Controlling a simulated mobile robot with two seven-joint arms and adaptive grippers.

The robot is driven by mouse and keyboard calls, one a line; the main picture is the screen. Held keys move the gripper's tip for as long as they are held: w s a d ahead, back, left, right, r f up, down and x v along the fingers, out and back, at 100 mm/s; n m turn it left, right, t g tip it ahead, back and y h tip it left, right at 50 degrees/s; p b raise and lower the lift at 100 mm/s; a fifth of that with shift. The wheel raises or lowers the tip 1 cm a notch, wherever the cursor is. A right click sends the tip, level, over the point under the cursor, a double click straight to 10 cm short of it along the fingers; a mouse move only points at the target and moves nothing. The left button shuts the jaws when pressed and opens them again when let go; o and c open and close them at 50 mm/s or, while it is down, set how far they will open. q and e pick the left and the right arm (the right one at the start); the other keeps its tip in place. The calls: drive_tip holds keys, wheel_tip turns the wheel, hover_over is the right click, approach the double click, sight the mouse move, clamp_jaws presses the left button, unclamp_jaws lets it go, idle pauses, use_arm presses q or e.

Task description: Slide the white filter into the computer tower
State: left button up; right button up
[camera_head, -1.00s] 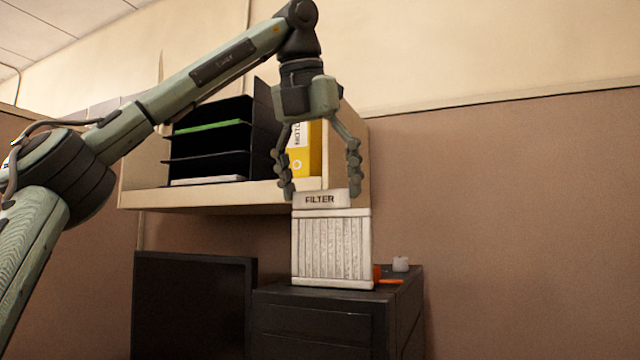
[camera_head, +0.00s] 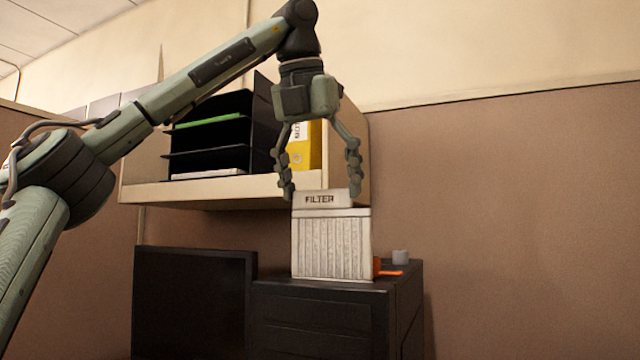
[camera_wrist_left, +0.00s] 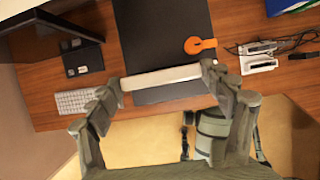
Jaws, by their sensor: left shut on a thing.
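The white filter (camera_head: 333,245) stands upright with pleats and a top strip marked FILTER. My left gripper (camera_head: 321,192) reaches down from above, shut on that top strip, one finger at each end. In the left wrist view the filter's top edge (camera_wrist_left: 160,77) spans between the fingertips of the left gripper (camera_wrist_left: 163,82). The black computer tower (camera_head: 312,318) is below, and its top (camera_wrist_left: 165,35) shows in the wrist view. The filter's lower edge meets the tower's top in the head view. Whether it sits in a slot is hidden.
A shelf (camera_head: 225,192) with a black letter tray (camera_head: 215,145) and yellow binder (camera_head: 305,150) is close behind the gripper. A dark monitor-like panel (camera_head: 190,300) stands left.

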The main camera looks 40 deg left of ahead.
sight(320, 206)
use_arm(q)
drive_tip(key=shift+f+b, duration=1.85)
drive_tip(key=shift+f, duration=0.55)
idle(0.4)
drive_tip(key=shift+f+b, duration=0.9)
drive_tip(key=shift+f, duration=0.55)
idle(0.4)
drive_tip(key=shift+f, duration=0.3)
idle(0.5)
drive_tip(key=o, duration=1.3)
drive_tip(key=shift+o, duration=0.2)
drive_tip(key=shift+r, duration=0.1)
wheel_tip(320, 206, up, 4)
drive_tip(key=p, duration=0.5)
drive_tip(key=shift+r, duration=0.25)
drive_tip(key=shift+r+p, duration=0.85)
drive_tip(key=shift+r, duration=0.35)
